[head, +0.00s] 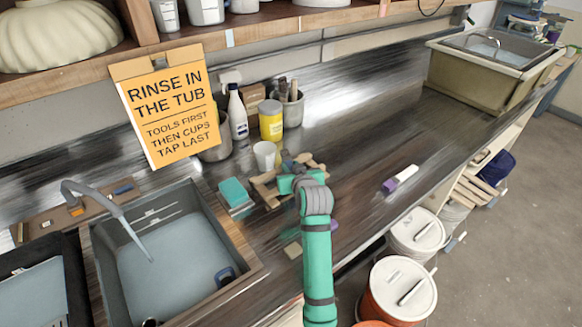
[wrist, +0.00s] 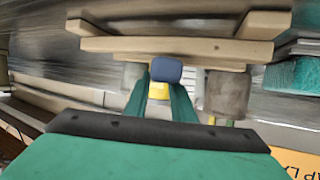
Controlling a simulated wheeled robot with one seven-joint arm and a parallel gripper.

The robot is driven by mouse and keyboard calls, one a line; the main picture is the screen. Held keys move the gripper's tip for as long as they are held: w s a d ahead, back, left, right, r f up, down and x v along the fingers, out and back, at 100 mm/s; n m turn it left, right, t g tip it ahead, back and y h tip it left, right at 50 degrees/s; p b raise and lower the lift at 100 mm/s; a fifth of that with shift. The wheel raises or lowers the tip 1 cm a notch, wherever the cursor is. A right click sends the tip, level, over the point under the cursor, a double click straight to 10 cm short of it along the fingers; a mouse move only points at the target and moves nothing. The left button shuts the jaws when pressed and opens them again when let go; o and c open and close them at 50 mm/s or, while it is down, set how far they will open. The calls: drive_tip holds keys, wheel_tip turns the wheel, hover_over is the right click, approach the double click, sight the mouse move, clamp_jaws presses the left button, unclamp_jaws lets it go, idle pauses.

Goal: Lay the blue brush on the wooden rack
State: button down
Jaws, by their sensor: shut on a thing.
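The wooden rack (head: 262,192) sits on the dark counter to the right of the left sink. In the wrist view the rack (wrist: 170,46) spans the top, just beyond my fingertips. My gripper (head: 298,176) is over the right part of the rack and partly covers it in the head view. In the wrist view my gripper (wrist: 162,98) is shut on the blue brush (wrist: 167,70), which shows a blue end and a yellow part between the fingers. The rest of the brush is hidden. I cannot tell whether the brush touches the rack.
A teal sponge (head: 233,192) lies left of the rack. The sink (head: 165,255) is at left. A purple and white item (head: 400,179) lies right, with clear counter around it.

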drive_tip(key=shift+f, duration=0.45)
drive_tip(key=c, duration=1.4)
unclamp_jaws()
drive_tip(key=v, duration=1.1)
drive_tip(key=shift+s+f, duration=0.1)
drive_tip(key=shift+f, duration=0.05)
